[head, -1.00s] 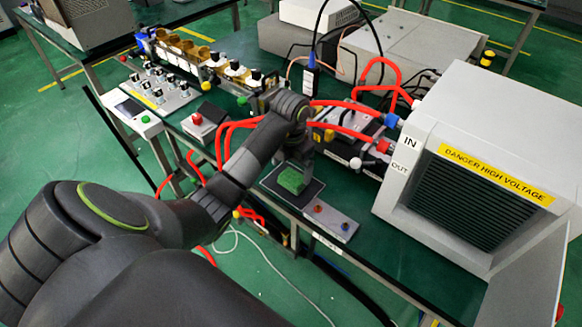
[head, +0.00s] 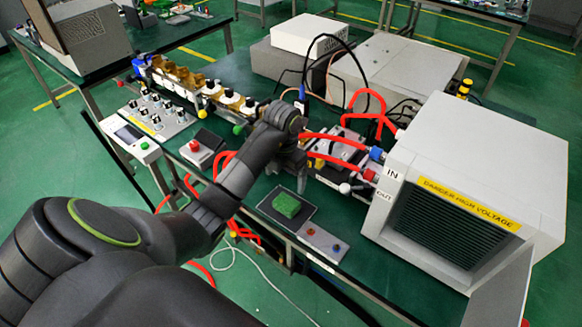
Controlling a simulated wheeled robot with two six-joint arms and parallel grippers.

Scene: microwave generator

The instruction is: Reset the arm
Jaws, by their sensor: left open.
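My left arm (head: 240,175) comes in from the lower left and bends down over the green table. My left gripper (head: 301,180) is at its end, small and dark, open, partly hidden by the wrist. It is just behind the green block (head: 286,204) in the picture. The block lies on a black pad (head: 268,207) at the table's front edge, with nothing seen gripping it. My right gripper is not in view.
A large white microwave generator (head: 470,160) with a yellow warning label stands at the right. Red hoses (head: 335,137) run behind the gripper. A small button panel (head: 322,242) is beside the pad. A control box (head: 137,137) and a row of brass parts (head: 180,75) are at the left.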

